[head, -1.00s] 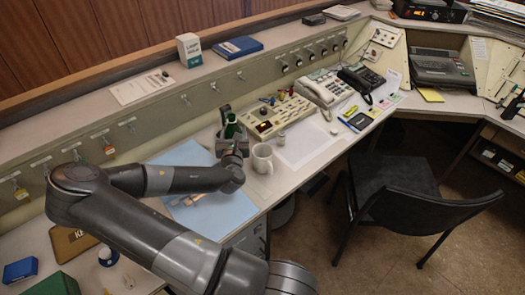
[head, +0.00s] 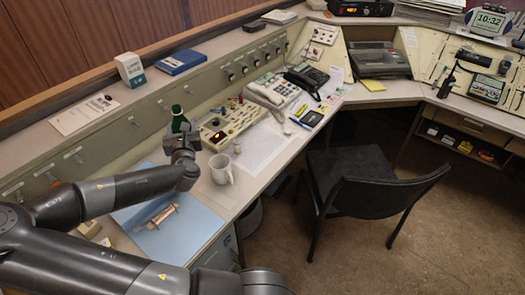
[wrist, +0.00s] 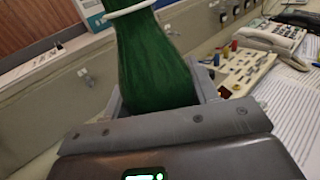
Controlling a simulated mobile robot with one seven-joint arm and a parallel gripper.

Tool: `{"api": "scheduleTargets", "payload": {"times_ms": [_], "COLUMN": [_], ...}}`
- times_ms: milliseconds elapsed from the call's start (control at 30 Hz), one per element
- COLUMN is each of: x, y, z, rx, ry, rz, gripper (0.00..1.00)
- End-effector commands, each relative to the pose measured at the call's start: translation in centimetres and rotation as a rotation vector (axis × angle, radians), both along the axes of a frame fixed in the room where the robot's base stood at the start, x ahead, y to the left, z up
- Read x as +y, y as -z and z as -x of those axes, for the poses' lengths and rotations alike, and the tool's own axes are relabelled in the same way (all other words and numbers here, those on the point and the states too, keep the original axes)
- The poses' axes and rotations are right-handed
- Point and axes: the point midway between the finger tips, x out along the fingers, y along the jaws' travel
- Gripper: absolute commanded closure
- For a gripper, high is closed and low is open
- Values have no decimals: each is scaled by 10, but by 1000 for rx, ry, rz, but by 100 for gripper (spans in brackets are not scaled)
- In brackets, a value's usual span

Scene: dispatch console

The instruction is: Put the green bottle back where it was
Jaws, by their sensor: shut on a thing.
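The green bottle (head: 178,118) is held upright in my gripper (head: 182,142) in the head view, beside the switch panel and above the desk. In the wrist view the bottle (wrist: 155,65) fills the middle, with a pale ring round its upper part, and the jaws (wrist: 165,110) are shut on it. The bottle's lower part is hidden by my gripper and wrist. I cannot tell whether its base touches the desk.
A white mug (head: 221,169) stands just right of my gripper. A blue sheet (head: 190,232) with a syringe-like thing (head: 162,215) lies in front. The switch panel (head: 232,124) and telephone (head: 272,91) are behind right. A black chair (head: 365,185) stands at the desk.

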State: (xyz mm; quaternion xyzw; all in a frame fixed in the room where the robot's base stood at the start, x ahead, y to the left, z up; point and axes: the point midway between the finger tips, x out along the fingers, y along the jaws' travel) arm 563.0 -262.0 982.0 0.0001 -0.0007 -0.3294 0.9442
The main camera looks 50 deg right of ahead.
Motion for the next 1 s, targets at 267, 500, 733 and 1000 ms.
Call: {"api": "scheduleTargets", "payload": {"times_ms": [267,500,733,1000], "x": [-9,-36,-80,-147], "y": [-25,-25,-24,-24], "z": [3,10,28,66], "rx": [3,6,12,17], "ry": [5,17,36,60], "rz": [2,8,15,20], "gripper": [73,73,73,73]}}
